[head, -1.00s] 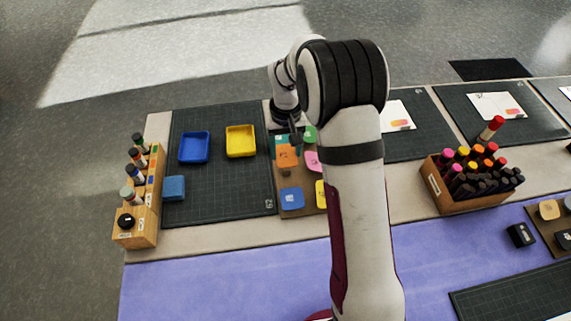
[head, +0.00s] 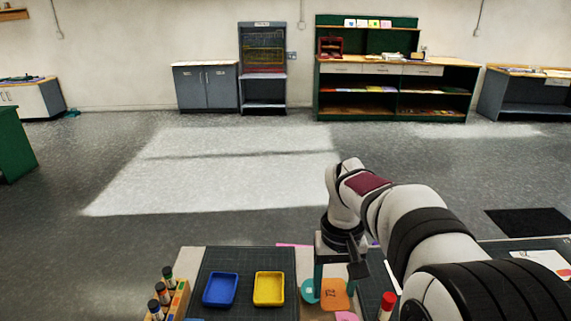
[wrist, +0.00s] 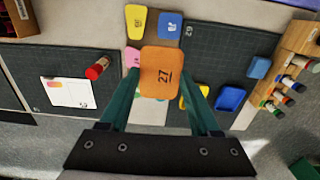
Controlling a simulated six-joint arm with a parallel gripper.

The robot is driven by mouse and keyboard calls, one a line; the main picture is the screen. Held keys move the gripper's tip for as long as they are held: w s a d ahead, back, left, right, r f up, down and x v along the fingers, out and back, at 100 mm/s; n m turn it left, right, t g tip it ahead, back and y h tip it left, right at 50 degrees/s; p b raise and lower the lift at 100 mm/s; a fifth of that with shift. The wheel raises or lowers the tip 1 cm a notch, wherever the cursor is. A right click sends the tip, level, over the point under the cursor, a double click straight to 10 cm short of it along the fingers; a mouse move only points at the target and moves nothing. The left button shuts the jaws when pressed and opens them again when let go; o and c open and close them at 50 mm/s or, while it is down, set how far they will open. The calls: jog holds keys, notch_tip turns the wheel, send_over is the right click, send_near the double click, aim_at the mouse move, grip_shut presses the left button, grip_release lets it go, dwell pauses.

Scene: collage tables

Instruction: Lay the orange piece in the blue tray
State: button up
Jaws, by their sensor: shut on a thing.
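My gripper (head: 336,272) is shut on the orange piece (head: 337,295), a rounded tile marked 27. In the wrist view the orange piece (wrist: 162,72) sits between the two green fingers and looks much larger than the other pieces, held above the table. The blue tray (head: 220,289) is on the dark mat, left of my gripper in the head view; its inside looks empty. It also shows in the wrist view (wrist: 230,98), right of the fingers.
A yellow tray (head: 268,288) stands between the blue tray and my gripper. A wooden marker rack (head: 180,300) is left of the mat. In the wrist view, a yellow piece (wrist: 137,22), a blue piece (wrist: 168,25) and a loose blue block (wrist: 259,67) show.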

aim_at(326, 294)
jog(key=s+r, duration=0.4)
jog(key=r, duration=0.1)
jog(key=w+f, duration=0.2)
jog(key=f, duration=0.1)
jog(key=w+f, duration=0.2)
jog(key=f, duration=0.2)
jog(key=w+f, duration=0.2)
jog(key=f, duration=0.2)
jog(key=shift+w+a+f, duration=0.1)
jog(key=shift+w+a, duration=0.25)
jog(key=shift+w, duration=0.05)
jog(key=w+f, duration=0.1)
jog(key=f, duration=0.2)
jog(key=w+f, duration=0.1)
jog(key=f, duration=0.2)
jog(key=w+a+f, duration=0.1)
jog(key=f, duration=0.2)
jog(key=shift+a, duration=0.1)
jog(key=shift+f, duration=2.35)
jog(key=o, duration=1)
jog(key=shift+c, duration=0.2)
jog(key=shift+r, duration=3.05)
